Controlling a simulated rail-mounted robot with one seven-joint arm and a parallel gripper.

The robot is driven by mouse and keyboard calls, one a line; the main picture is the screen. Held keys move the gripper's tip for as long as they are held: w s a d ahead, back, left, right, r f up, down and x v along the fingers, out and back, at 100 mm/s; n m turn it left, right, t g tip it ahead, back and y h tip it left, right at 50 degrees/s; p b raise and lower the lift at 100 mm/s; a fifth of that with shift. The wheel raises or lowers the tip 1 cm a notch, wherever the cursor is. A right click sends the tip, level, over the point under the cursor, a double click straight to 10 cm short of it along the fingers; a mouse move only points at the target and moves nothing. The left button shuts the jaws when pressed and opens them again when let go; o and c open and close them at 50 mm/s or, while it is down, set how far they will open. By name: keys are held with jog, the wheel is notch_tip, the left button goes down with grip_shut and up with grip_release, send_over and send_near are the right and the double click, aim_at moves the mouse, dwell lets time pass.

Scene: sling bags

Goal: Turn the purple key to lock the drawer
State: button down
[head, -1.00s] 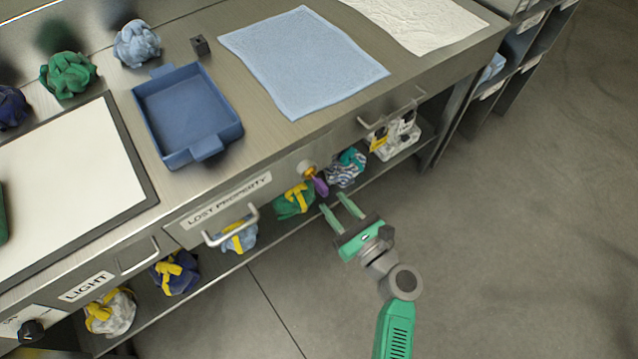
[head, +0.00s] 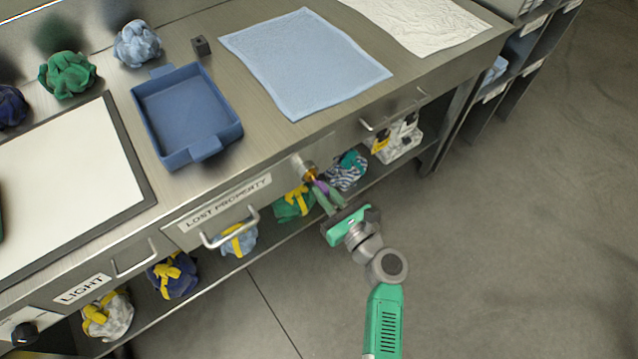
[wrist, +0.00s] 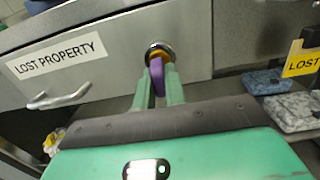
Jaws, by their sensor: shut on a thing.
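The purple key (wrist: 157,75) sits in a round lock (wrist: 159,50) with an orange-brown collar, at the right end of the drawer front labelled LOST PROPERTY (wrist: 120,62). In the head view a little of the purple key (head: 320,184) shows beside the lock (head: 309,171). My gripper (wrist: 158,85) has its two green fingers on either side of the key and is shut on it. In the head view my gripper (head: 325,195) reaches up to the drawer front from below. The drawer looks closed, with its silver handle (head: 232,229) left of the lock.
A shelf under the drawers holds several bundled bags, including a green one (head: 292,205) and a striped one (head: 346,172) close to my gripper. A blue tray (head: 225,108) and a blue cloth (head: 305,62) lie on the counter. The floor (head: 500,260) at right is clear.

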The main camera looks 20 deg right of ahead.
jog(key=shift+f+n+b, duration=0.15)
jog(key=shift+n+b, duration=0.95)
jog(key=shift+n, duration=0.8)
jog(key=shift+b, duration=0.4)
jog(key=shift+n+b, duration=0.5)
jog(key=shift+n, duration=0.1)
jog(key=shift+n+b, duration=0.85)
jog(key=shift+n, duration=0.35)
